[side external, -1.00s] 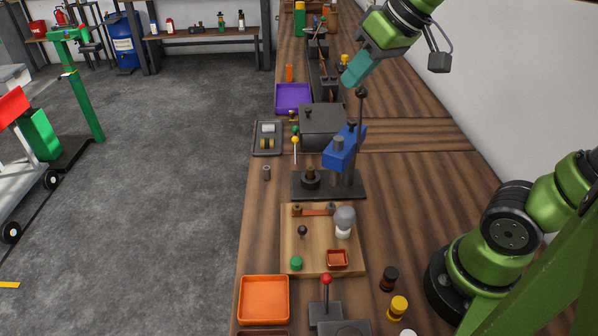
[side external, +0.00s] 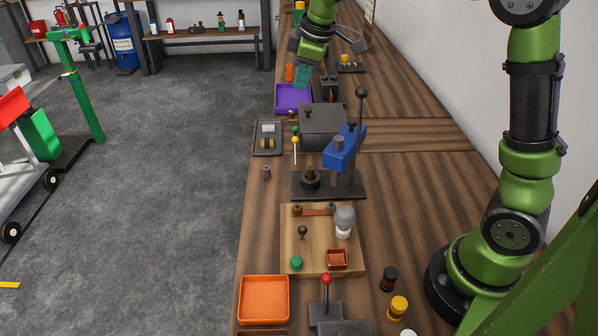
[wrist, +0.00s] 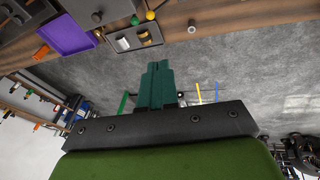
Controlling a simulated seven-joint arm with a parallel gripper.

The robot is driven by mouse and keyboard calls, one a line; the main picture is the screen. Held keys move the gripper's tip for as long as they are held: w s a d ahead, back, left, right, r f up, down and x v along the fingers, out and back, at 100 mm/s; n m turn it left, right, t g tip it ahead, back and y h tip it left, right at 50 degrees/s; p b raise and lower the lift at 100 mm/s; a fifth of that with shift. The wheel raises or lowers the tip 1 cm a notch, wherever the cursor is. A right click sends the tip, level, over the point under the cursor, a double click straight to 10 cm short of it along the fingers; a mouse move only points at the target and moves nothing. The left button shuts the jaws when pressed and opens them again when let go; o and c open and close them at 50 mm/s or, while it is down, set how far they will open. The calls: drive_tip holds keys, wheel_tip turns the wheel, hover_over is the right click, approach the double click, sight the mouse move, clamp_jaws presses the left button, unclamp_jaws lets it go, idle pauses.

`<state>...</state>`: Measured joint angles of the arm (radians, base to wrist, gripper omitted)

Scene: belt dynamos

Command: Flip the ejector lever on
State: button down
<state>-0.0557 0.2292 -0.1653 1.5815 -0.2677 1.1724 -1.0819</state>
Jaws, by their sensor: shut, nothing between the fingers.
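Which lever is the ejector lever is not marked. A thin lever with a yellow ball (side external: 295,139) stands at the left side of a dark box (side external: 322,122), with a green ball (side external: 295,129) just behind it. The yellow ball (wrist: 150,15) and green ball (wrist: 135,20) also show at the top of the wrist view. A red-knobbed lever (side external: 326,279) stands at the front, and a black-knobbed lever (side external: 361,93) rises from the blue press (side external: 342,150). My gripper (side external: 302,80) is shut and empty, beyond the dark box near the purple tray; its teal fingers (wrist: 157,70) are together in the wrist view.
The purple tray (side external: 292,97) lies beyond the box, and a grey tray with parts (side external: 267,150) beside it on the left. The wooden board (side external: 318,258) and orange tray (side external: 264,300) lie nearer. The bench right of the press is clear.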

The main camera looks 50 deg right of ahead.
approach(293, 141)
drive_tip(key=x, duration=0.5)
drive_tip(key=shift+a, duration=0.4)
drive_tip(key=shift+w+d+f, duration=0.15)
drive_tip(key=shift+d+f, duration=0.2)
drive_tip(key=shift+f, duration=0.1)
